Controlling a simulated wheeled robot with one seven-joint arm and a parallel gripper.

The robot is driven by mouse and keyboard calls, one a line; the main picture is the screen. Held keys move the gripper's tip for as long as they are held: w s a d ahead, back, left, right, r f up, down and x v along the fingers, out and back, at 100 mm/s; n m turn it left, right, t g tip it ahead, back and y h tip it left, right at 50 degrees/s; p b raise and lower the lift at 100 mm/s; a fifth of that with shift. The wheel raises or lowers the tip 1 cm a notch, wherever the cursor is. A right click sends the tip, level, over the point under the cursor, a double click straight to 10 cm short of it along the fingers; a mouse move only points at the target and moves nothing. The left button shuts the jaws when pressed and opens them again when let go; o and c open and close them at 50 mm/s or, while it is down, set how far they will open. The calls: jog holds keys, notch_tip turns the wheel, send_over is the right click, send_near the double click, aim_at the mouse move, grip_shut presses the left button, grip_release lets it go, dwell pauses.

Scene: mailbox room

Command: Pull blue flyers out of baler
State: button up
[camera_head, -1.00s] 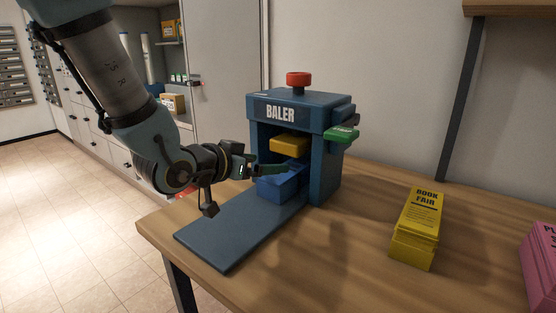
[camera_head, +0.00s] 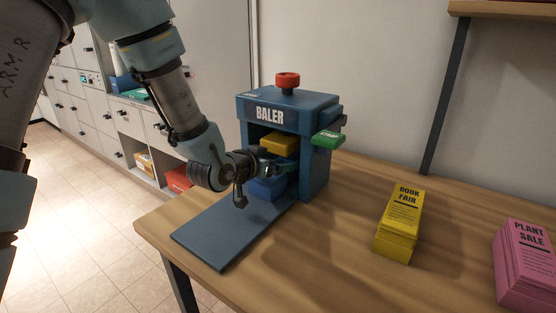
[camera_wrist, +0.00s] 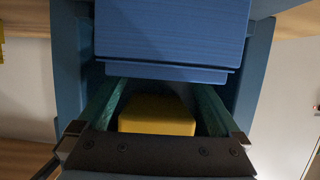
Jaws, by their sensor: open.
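The blue baler (camera_head: 312,165) stands on the table with a red knob on top. The blue flyers (camera_head: 268,188) are a stack on the floor of its open chamber, under a yellow block (camera_head: 280,143). My gripper (camera_head: 286,168) reaches into the chamber mouth between the yellow block and the stack, and partly hides both. In the wrist view my gripper (camera_wrist: 160,90) is open, its green fingers wide apart with nothing held. The blue flyers (camera_wrist: 170,30) fill the top of that view, and the yellow block (camera_wrist: 155,115) shows between the fingers.
A blue tray plate (camera_head: 225,232) extends from the baler's front. A green strap handle (camera_head: 328,139) juts from its right side. Yellow Book Fair flyers (camera_head: 400,225) and pink Plant Sale flyers (camera_head: 522,265) stand to the right. The table between is clear.

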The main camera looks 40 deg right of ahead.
jog(key=shift+c, duration=0.4)
grip_shut()
dwell(0.4)
